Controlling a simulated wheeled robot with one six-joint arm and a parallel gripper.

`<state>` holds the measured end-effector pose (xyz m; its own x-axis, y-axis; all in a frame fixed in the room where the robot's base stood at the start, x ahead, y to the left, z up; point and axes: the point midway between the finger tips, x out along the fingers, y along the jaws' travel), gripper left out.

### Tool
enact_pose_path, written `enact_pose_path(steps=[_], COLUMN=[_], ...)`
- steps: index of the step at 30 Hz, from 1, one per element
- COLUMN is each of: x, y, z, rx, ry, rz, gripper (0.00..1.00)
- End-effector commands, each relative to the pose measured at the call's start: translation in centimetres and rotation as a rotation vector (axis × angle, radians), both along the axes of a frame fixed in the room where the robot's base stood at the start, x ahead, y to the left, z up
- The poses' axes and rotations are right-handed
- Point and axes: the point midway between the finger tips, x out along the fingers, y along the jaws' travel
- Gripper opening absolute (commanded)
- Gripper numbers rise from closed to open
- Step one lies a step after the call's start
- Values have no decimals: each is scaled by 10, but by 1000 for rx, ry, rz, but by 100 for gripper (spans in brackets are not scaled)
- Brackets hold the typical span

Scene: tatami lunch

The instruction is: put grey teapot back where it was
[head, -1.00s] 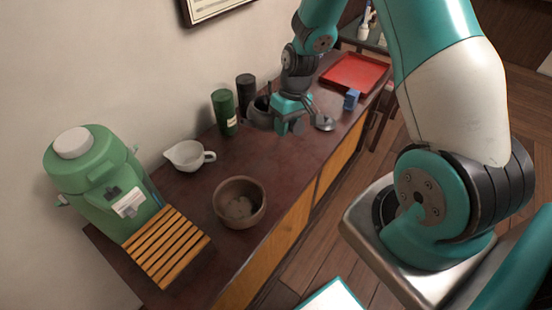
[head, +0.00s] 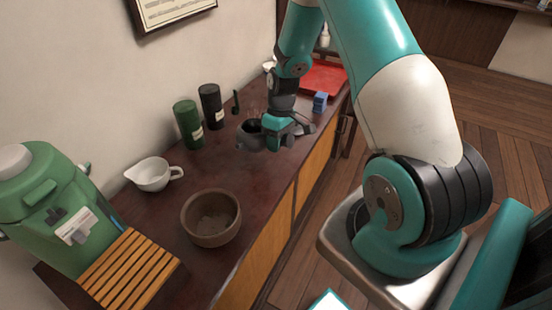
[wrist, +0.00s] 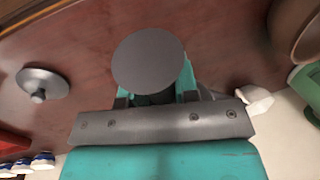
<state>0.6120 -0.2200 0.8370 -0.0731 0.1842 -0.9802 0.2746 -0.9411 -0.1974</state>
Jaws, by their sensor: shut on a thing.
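The grey teapot (head: 248,132) is at the middle of the dark counter in the head view, its open dark mouth facing up. My gripper (head: 276,142) is at its right side and shut on it, seemingly by the handle. In the wrist view a flat grey round face, apparently part of the teapot (wrist: 150,62), covers my fingertips. I cannot tell whether the teapot's base touches the counter. A grey lid with a knob (wrist: 42,84) lies apart on the counter; in the head view my gripper partly hides it.
A dark green canister (head: 188,125) and a black canister (head: 211,107) stand along the wall. A white pitcher (head: 152,174), brown bowl (head: 210,218), slatted wooden rack (head: 130,270) and green dispenser (head: 50,205) stand nearer. A blue box (head: 320,102) and red tray (head: 325,77) are beyond.

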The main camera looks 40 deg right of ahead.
Motion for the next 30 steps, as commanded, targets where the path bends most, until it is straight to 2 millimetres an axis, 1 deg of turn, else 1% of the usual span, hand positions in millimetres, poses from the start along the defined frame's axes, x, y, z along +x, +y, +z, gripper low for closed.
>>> enact_pose_path(steps=[1, 3, 8, 15, 18, 25, 28, 29, 30], x=[0, 0, 1, 0, 1, 1, 1, 0, 0], y=[0, 0, 0, 0, 0, 0, 0, 0, 0], z=[-10, -21, -33, -65, -70, -70, -74, -74, -73], rx=[1, 0, 0, 0, -1, -1, -1, -2, -2], ry=[1, 0, -2, 0, -3, -2, -2, -2, -2], rz=[0, 0, 1, 1, 1, 0, 0, 0, 0], gripper=[0, 0, 0, 0, 0, 0, 0, 31, 40])
